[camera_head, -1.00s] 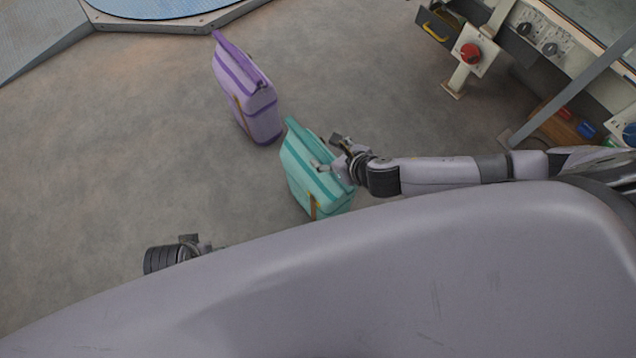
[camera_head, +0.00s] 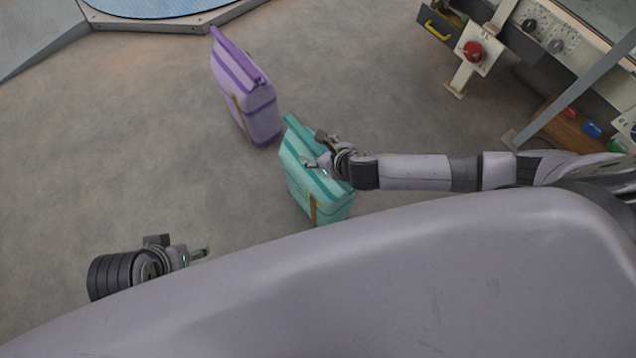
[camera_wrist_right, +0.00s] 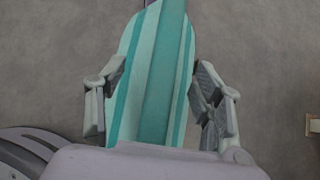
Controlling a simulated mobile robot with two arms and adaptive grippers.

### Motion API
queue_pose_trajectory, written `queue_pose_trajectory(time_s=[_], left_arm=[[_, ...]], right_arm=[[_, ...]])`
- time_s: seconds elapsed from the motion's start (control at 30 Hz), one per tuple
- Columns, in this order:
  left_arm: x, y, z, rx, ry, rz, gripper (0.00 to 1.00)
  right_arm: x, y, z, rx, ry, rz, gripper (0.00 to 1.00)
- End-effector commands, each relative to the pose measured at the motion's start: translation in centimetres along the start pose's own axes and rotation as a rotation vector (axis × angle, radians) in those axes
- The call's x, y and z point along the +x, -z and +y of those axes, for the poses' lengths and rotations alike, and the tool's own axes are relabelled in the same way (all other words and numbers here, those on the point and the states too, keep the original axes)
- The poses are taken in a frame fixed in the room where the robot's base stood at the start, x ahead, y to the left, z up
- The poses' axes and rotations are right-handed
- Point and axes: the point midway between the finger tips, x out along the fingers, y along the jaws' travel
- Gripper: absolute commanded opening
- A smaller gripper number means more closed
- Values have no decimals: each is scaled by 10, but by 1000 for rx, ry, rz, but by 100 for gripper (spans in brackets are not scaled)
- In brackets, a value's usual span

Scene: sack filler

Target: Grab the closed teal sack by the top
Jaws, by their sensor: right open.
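The closed teal sack (camera_head: 303,183) stands on the floor, with its rolled darker top band (camera_head: 297,131) uppermost. My right gripper (camera_head: 318,150) is open at the sack's top, with its fingers apart. In the right wrist view, the teal sack (camera_wrist_right: 158,85) runs between the two open fingers of my right gripper (camera_wrist_right: 158,98), one on each side. A small gap shows beside the right-hand finger; contact on the left one is unclear. My left gripper (camera_head: 185,252) is low at the left, away from the sack, partly hidden by my body.
A purple sack (camera_head: 247,97) stands close behind the teal one, up and left. A machine with a red button (camera_head: 473,51) and an open drawer (camera_head: 437,24) is at upper right. A round blue platform (camera_head: 150,8) is at the top. The floor at left is clear.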

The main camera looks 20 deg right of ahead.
Motion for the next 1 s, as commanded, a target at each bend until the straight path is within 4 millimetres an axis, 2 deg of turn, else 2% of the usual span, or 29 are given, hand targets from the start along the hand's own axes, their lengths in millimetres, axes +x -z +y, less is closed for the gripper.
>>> queue_pose_trajectory(time_s=[0.2, 1.0], left_arm=[[0, 0, 0, 0, 0, -1, 58], [0, 0, 0, 0, 0, 0, 58]], right_arm=[[0, -1, 0, 0, 0, -1, 60], [0, 0, 1, 1, -3, 0, 7]])
